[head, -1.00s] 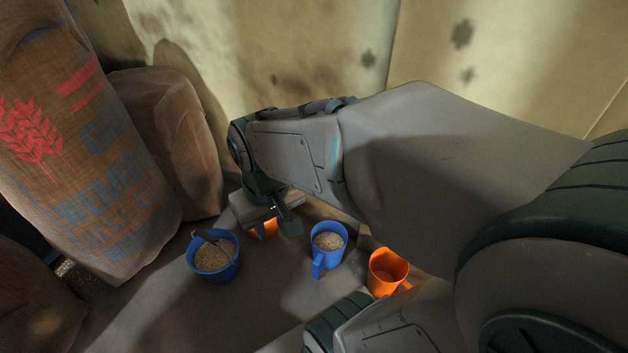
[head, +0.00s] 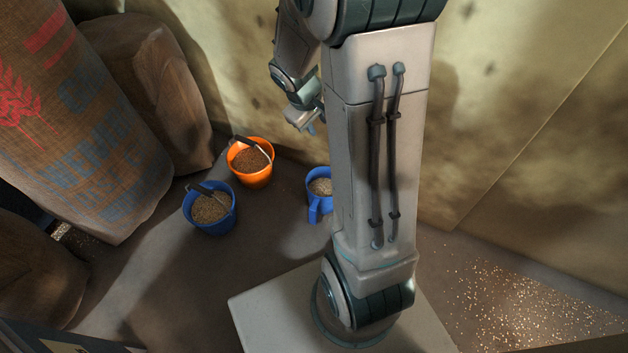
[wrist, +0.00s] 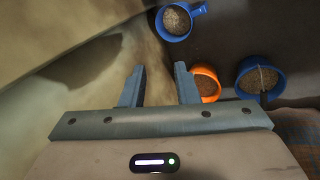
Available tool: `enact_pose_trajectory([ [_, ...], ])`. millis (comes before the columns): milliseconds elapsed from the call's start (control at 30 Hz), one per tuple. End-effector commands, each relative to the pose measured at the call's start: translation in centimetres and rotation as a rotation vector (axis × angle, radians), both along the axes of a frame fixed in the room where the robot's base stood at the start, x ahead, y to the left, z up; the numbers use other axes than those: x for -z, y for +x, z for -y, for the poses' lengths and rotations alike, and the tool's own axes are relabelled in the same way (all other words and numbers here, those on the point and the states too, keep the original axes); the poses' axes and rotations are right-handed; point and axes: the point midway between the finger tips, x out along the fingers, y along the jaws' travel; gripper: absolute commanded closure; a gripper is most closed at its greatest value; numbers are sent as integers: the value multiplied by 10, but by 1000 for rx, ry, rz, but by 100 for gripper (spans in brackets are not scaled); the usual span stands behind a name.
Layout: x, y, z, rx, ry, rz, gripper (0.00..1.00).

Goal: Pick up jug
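A blue jug (head: 325,203) with a handle, filled with pale grain, stands upright on the floor near the wall. My arm covers its right side in the head view. It shows whole at the top of the wrist view (wrist: 171,37), beyond my fingertips, with its handle to the right. My gripper (wrist: 159,76) is open, its two fingers apart with nothing between them. In the head view my gripper (head: 309,120) is up by the wall, above and apart from the jug. The orange jug is not visible now.
An orange bucket (head: 258,181) of brown grain and a blue bucket (head: 212,229) of pale grain stand left of the jug. Large sacks (head: 95,130) fill the left side. Spilled grain (head: 530,310) lies on the floor at right. The wall is close behind.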

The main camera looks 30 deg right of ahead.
Motion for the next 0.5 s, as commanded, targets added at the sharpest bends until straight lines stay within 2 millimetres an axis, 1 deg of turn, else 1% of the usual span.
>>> enact_pose_trajectory([
  [33, 17, 10, 9, -35, -15, -16, 72],
  [167, 57, 34, 28, -145, -44, -38, 72],
  [200, 70, 40, 33, -180, -48, -46, 72],
  [267, 92, 48, 39, -235, -51, -58, 72],
  [300, 106, 52, 43, -271, -50, -68, 72],
  [367, 129, 57, 48, -328, -45, -81, 72],
  [400, 145, 59, 51, -366, -40, -91, 72],
  [467, 169, 61, 54, -422, -27, -106, 72],
  [500, 186, 61, 56, -461, -16, -117, 72],
])
